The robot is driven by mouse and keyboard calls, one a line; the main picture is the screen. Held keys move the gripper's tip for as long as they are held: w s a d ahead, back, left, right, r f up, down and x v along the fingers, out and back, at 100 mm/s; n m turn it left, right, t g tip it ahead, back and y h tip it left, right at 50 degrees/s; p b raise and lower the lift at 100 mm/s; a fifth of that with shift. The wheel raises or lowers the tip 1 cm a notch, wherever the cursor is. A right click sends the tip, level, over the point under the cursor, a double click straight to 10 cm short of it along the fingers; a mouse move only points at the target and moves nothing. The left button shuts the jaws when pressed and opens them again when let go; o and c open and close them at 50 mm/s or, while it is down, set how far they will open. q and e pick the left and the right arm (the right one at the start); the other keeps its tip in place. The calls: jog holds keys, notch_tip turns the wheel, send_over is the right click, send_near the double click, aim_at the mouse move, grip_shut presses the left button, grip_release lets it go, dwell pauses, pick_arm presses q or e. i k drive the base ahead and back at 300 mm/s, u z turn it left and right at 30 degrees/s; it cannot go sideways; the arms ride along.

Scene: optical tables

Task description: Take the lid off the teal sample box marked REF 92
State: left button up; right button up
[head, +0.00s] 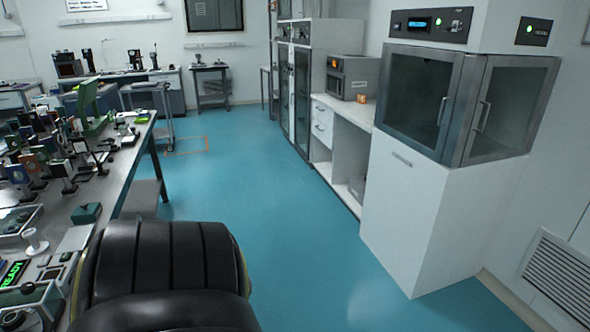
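A small dark teal box (87,212) sits on the near part of the optical table at the left, with its lid seemingly on. It is too small for me to read any marking, so I cannot tell whether it is the one marked REF 92. Neither of my grippers is in the head view, so I cannot see where they are or what they hold.
The optical table (118,196) is crowded with optical mounts toward the back left. A display reading READY (14,272) and a white spool-shaped item (34,241) are near the teal box. A white cabinet (420,215) stands right. The blue floor (270,215) between is clear.

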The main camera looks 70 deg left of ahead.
aim_at(85, 208)
jog(key=u, duration=2.9)
jog(key=i, duration=3.6)
jog(key=z, duration=1.2)
